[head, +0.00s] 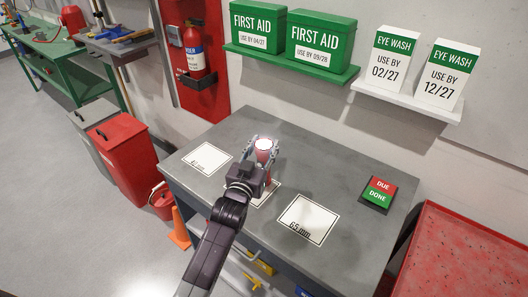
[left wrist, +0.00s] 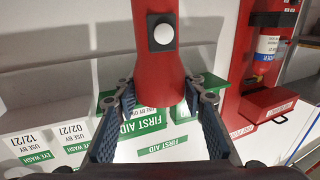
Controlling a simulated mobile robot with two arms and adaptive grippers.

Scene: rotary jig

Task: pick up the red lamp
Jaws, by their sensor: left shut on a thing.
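The red lamp (head: 264,155) has a bright white top and is at the back-middle of the grey workbench in the head view. My left gripper (head: 260,149) is shut on it, one finger on each side. In the left wrist view the lamp's red body (left wrist: 155,75) runs down between the two fingers (left wrist: 159,92), with a round white button on a dark plate. I cannot tell whether the lamp touches the bench. My right gripper is not in view.
The grey bench (head: 345,190) has white cards, one marked 65 mm (head: 307,220), and a red-green DUE/DONE block (head: 378,193). Shelves with first aid boxes (head: 319,40) and eye wash boxes (head: 447,75) hang behind. A red bin (head: 125,155) and orange cone (head: 179,228) stand left.

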